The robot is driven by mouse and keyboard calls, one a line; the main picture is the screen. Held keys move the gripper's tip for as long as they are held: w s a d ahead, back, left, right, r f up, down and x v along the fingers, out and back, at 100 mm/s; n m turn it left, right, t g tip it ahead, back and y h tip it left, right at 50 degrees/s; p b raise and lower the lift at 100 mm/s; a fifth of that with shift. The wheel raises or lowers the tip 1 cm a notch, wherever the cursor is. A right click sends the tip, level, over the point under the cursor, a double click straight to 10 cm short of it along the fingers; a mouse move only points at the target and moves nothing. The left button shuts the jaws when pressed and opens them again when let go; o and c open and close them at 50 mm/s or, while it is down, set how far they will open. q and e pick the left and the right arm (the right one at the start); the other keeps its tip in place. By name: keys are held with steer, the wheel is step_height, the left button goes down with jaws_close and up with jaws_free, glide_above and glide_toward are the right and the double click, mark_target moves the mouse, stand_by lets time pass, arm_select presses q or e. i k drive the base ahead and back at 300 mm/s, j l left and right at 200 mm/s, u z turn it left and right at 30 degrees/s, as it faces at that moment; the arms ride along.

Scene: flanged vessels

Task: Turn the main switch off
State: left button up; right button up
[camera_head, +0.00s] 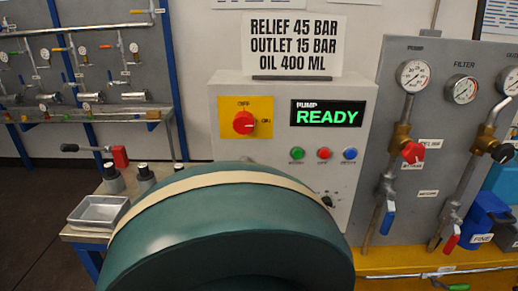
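The main switch (244,122) is a red rotary knob on a yellow plate. It sits at the upper left of the grey pump control box (281,103). Small labels stand above the knob and to its right, too blurred to read surely; I cannot tell which position the knob points to. Neither of my grippers is in view.
A large teal rounded body with a beige band (222,243) fills the front and hides the box's lower left. Green, red and blue buttons (323,154) sit below the display. A gauge panel (430,140) with valves stands right; a metal tray (98,212) lies left.

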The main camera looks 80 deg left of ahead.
mark_target(244, 124)
steer(key=u, duration=2.3)
